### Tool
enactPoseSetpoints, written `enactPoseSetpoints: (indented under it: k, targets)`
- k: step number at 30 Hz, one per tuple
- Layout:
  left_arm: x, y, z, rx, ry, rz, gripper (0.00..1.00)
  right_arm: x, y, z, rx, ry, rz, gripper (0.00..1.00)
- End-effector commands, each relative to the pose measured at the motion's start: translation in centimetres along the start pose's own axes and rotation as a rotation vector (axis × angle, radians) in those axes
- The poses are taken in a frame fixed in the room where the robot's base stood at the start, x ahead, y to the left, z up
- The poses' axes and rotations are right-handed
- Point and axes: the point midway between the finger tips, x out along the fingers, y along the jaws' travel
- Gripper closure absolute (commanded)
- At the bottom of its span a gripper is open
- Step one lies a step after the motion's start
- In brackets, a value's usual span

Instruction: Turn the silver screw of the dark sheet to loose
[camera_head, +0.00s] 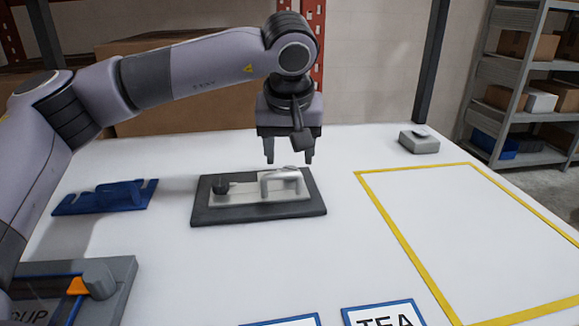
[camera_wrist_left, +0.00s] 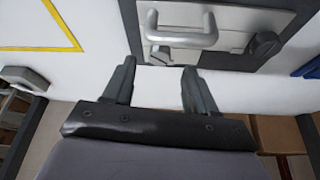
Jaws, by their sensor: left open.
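The dark sheet (camera_head: 262,215) lies flat on the white table and carries a pale plate (camera_head: 247,198). On the plate are a silver handle-shaped part (camera_head: 281,177), probably the silver screw, and a dark round knob (camera_head: 221,186) to its left. My left gripper (camera_head: 289,157) points down just above and behind the silver part, open and empty. In the left wrist view the silver part (camera_wrist_left: 180,39) lies just beyond the open fingertips (camera_wrist_left: 158,68), with the dark knob (camera_wrist_left: 265,45) to its right. I see no contact. My right gripper is not in view.
A blue holder (camera_head: 105,198) lies left of the sheet. A grey unit with an orange pointer (camera_head: 79,287) is at the lower left. A TEA card (camera_head: 383,315) lies in front. A yellow-outlined area (camera_head: 400,235) on the right is empty. A small grey box (camera_head: 419,143) stands behind it.

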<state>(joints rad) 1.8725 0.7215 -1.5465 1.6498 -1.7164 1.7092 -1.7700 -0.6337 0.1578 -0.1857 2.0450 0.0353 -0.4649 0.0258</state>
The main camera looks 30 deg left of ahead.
Motion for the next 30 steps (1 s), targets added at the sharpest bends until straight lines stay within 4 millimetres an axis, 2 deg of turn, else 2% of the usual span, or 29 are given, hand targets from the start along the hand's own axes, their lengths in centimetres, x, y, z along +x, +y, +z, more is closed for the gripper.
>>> enactPoseSetpoints:
  k: [3,7,17,18,20,21,23,30]
  targets:
    - [1.9,-0.1,0.0,-0.002,-0.001,-0.002,0.43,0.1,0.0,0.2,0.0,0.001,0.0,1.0]
    - [3.2,0.0,0.0,-0.002,-0.001,-0.002,0.43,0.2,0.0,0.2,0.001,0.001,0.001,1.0]
    - [3.7,0.0,0.0,-0.002,0.001,0.0,0.43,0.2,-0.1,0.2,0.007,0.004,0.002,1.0]
    - [3.7,0.0,0.0,-0.002,0.001,0.0,0.49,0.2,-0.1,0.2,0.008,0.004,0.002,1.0]
    - [3.7,0.0,0.0,-0.002,0.001,0.0,0.69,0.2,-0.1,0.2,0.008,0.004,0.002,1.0]
    - [3.7,0.0,0.0,-0.002,0.0,0.0,0.82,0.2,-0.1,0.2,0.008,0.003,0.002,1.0]
    - [3.7,0.0,0.0,-0.002,0.0,0.0,0.99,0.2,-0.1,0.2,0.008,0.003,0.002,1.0]
    - [3.7,0.0,0.0,-0.012,0.0,-0.005,1.0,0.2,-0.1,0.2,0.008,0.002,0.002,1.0]
